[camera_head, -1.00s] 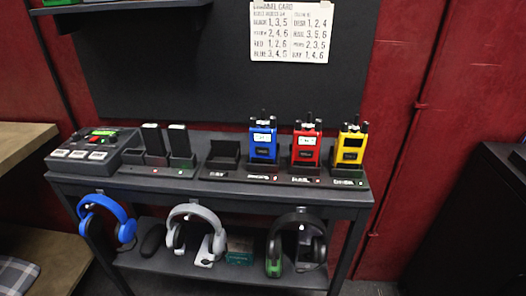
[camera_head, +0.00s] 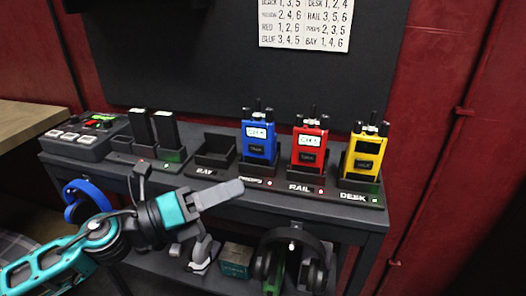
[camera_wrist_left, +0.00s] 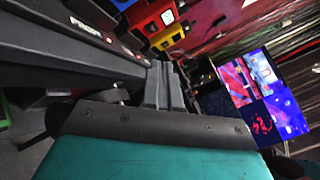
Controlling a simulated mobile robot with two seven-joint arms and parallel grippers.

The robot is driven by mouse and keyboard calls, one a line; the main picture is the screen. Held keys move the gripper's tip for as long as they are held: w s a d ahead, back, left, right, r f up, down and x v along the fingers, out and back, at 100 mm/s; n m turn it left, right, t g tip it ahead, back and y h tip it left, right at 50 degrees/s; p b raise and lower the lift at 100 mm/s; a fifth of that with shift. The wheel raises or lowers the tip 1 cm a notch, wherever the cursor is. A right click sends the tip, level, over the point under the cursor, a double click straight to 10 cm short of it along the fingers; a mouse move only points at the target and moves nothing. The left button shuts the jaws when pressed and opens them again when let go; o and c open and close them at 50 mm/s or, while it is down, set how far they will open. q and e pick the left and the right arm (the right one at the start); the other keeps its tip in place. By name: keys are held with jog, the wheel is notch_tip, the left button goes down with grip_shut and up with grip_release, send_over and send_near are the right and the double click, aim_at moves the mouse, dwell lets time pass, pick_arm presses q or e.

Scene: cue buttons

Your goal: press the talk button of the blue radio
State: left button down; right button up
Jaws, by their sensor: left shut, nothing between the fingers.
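The blue radio (camera_head: 258,137) stands upright in a black dock on the table, labelled PROPS, with a lit screen and a dark button area on its front. My left gripper (camera_head: 238,188) is shut and empty, in front of the table edge below the BAY and PROPS docks, apart from the radio. My right gripper is in neither view.
A red radio (camera_head: 309,142) and a yellow radio (camera_head: 364,153) stand to the right of the blue one. The BAY dock (camera_head: 215,151) is empty. Black battery packs (camera_head: 166,130) and a button box (camera_head: 82,135) are at left. Headphones hang below the table front (camera_head: 290,250).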

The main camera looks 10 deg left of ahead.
aim_at(256, 149)
pick_arm(q)
jog(key=shift+r, duration=0.1)
dwell(0.3)
jog(key=shift+w+d+p, duration=0.2)
jog(key=shift+w+p, duration=0.15)
jog(key=shift+w, duration=4)
jog(key=shift+w, duration=0.1)
jog(key=shift+w, duration=0.35)
jog(key=shift+w, duration=0.4)
dwell(0.4)
jog(key=shift+s, duration=0.85)
